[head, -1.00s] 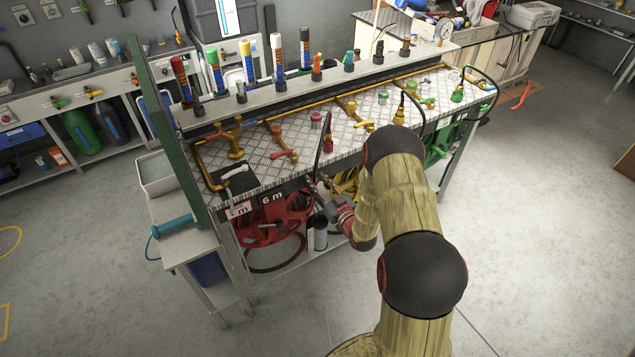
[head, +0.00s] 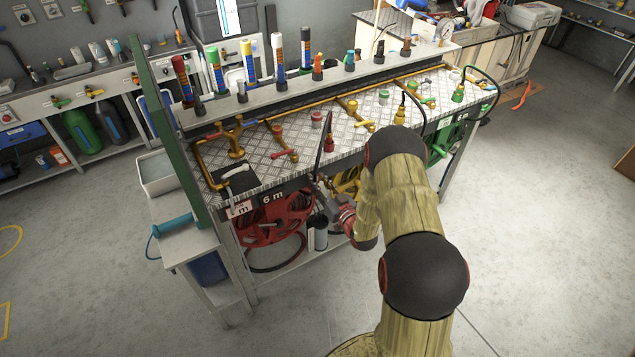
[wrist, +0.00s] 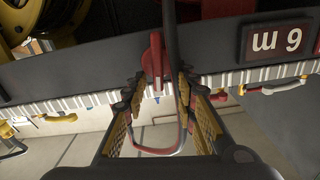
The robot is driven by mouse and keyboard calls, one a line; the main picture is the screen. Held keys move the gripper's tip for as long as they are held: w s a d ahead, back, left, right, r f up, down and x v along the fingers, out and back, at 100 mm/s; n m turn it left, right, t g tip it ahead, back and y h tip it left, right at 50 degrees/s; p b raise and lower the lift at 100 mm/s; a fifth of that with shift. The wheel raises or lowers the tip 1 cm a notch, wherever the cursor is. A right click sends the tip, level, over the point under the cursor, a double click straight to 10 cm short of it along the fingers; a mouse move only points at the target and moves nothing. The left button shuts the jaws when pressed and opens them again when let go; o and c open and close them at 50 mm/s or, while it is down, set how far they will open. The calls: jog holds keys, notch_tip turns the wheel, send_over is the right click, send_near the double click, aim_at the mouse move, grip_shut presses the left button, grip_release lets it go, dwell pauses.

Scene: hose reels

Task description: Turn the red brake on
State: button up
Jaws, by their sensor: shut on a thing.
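The red brake (wrist: 154,62) shows in the wrist view as a narrow red lever at the bench's front edge, between my fingers. My gripper (wrist: 156,88) is shut on it, with one finger on each side. In the head view my gripper (head: 325,201) is at the front edge, just right of the red hose reel (head: 270,222). The brake cannot be made out there. A thin dark hose (wrist: 171,35) runs close beside the lever in the wrist view.
A 6 m label (wrist: 277,41) is on the front edge near my gripper, upside down in the wrist view. The bench top (head: 335,140) carries brass pipes and valves. A yellow reel (head: 347,184) hangs behind my wrist. The floor in front is clear.

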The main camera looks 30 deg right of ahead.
jog(key=m, duration=0.2)
jog(key=d+m, duration=0.1)
jog(key=m, duration=0.2)
jog(key=shift+d+f, duration=0.2)
jog(key=m, duration=0.5)
jog(key=shift+d+f, duration=0.35)
jog(key=shift+c, duration=0.2)
jog(key=m, duration=0.2)
jog(key=f+m, duration=0.1)
jog(key=m, duration=0.1)
jog(key=shift+s+f+m, duration=0.2)
jog(key=shift+m, duration=0.2)
grip_shut()
jog(key=shift+s+a+f+m, duration=0.1)
jog(key=shift+f+m, duration=0.3)
jog(key=shift+m, duration=0.6)
jog(key=shift+a, duration=0.15)
jog(key=o, duration=0.8)
grip_release()
jog(key=shift+a, duration=0.1)
jog(key=o, duration=0.4)
jog(key=shift+w+r, duration=0.1)
jog(key=shift+w, duration=0.1)
jog(key=shift+c, duration=0.2)
jog(key=shift+o, duration=0.4)
jog(key=shift+d+r, duration=0.25)
jog(key=shift+d, duration=0.05)
